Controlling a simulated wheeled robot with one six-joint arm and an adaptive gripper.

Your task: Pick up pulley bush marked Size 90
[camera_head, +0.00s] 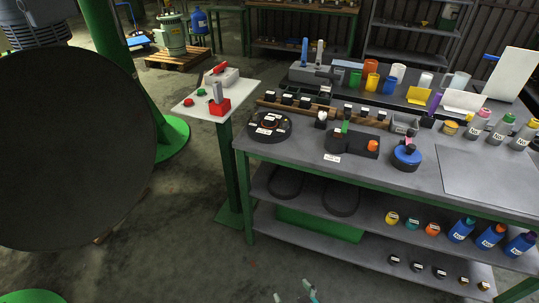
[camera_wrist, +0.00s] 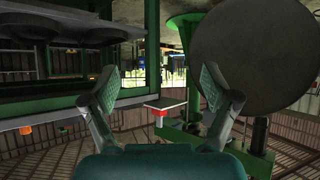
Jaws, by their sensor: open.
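No pulley bush with a readable Size 90 mark shows; the labels are too small to read. Several small dark labelled parts (camera_head: 417,267) stand in a row on the bottom shelf of the workbench, and I cannot tell whether one is the bush. Several dark labelled pieces (camera_head: 305,102) also sit on a wooden rack on the benchtop. My gripper (camera_head: 294,294) shows only its fingertips at the bottom edge of the head view, in front of the bench and apart from it. In the wrist view my gripper (camera_wrist: 157,86) is open and empty, with fingers wide apart.
A large dark disc (camera_head: 70,150) fills the left. Floor before the bench is clear.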

